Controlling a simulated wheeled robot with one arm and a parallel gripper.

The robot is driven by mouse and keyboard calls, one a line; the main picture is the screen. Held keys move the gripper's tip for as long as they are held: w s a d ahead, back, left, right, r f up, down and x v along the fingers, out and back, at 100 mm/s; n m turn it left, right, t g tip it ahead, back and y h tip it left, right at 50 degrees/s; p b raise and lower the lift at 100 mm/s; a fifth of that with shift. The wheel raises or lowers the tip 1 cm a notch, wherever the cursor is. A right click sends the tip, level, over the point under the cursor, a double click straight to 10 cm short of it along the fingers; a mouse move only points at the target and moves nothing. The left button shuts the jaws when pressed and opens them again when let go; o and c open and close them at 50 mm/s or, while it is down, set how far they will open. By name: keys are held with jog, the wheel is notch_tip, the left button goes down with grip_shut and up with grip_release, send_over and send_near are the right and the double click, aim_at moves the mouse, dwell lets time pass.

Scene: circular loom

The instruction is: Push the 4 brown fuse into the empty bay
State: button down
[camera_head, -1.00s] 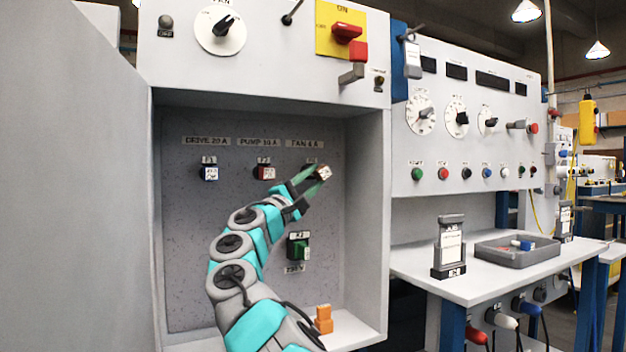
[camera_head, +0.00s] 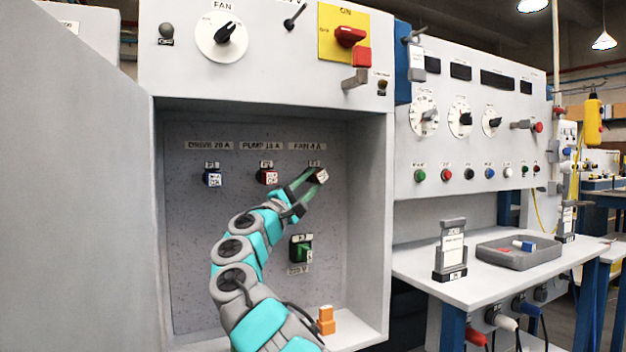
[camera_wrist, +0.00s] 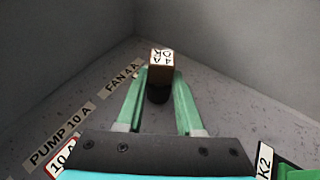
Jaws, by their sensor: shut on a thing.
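The brown fuse with a white "4 A OK" label (camera_wrist: 161,66) is between the green fingertips of my gripper (camera_wrist: 161,85) in the wrist view. In the head view the fuse (camera_head: 321,176) is at the tips of my gripper (camera_head: 309,180), just below the "FAN 4 A" label (camera_head: 307,146). My gripper is shut on the fuse. A dark round shape, perhaps the bay or a shadow, shows just below the fuse in the wrist view. The bay is mostly hidden by the fuse and fingers, so I cannot tell how far in the fuse sits.
A blue-labelled fuse (camera_head: 213,178) and a red-labelled fuse (camera_head: 267,176) sit in the bays to the left. A green relay (camera_head: 302,252) is below my gripper. The cabinet's right wall (camera_head: 366,230) is close by.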

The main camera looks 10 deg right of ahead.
jog(key=shift+w+a, duration=0.1)
jog(key=shift+w, duration=0.15)
jog(key=shift+c, duration=2.3)
grip_release()
jog(key=shift+s, duration=0.1)
jog(key=b+v, duration=0.2)
jog(key=v, duration=0.5)
jog(key=shift+s+a+f, duration=0.15)
jog(key=shift+s+a, duration=0.05)
jog(key=shift+a, duration=0.1)
